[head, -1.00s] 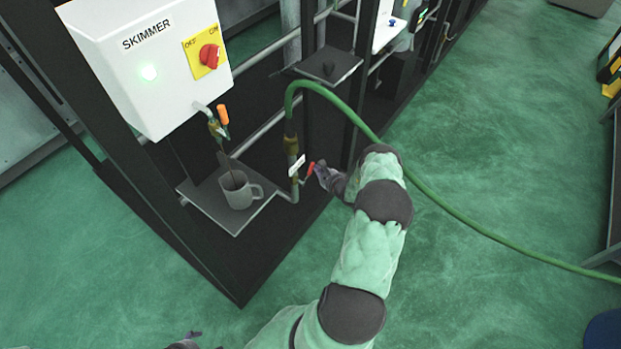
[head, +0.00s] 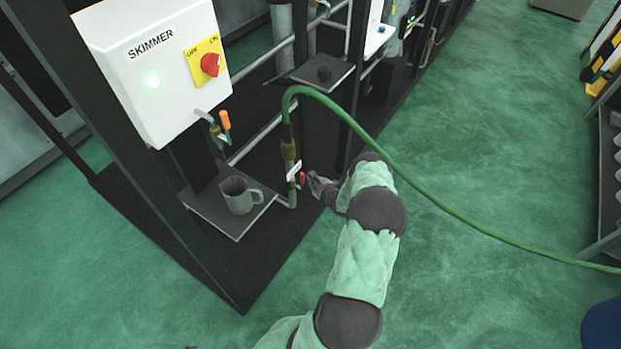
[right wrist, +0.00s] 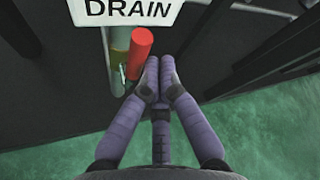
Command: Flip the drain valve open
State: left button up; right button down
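The drain valve has a red handle (head: 303,178) on the pipe at the rack's lower front, under a green hose. In the right wrist view the red handle (right wrist: 140,52) stands just left of my fingertips, beside a brass-coloured pipe and below a white label reading DRAIN (right wrist: 127,12). My right gripper (head: 314,183) is beside the handle, on its right. In the right wrist view its purple fingers (right wrist: 158,66) are together at the tips with nothing between them. Whether they touch the handle I cannot tell. My left gripper is out of view.
A grey mug (head: 238,196) stands on a small shelf (head: 215,215) left of the valve. An orange-handled tap (head: 225,120) hangs above it, below the white SKIMMER box (head: 150,75). Open green floor lies to the right.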

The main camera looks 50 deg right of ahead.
dwell(0.4)
jog(key=d+b, duration=0.2)
jog(key=d, duration=0.2)
jog(key=s+a+p, duration=0.3)
jog(key=s+a, duration=0.1)
jog(key=s, duration=0.5)
jog(key=shift+s+a, duration=0.2)
jog(key=shift+s, duration=0.05)
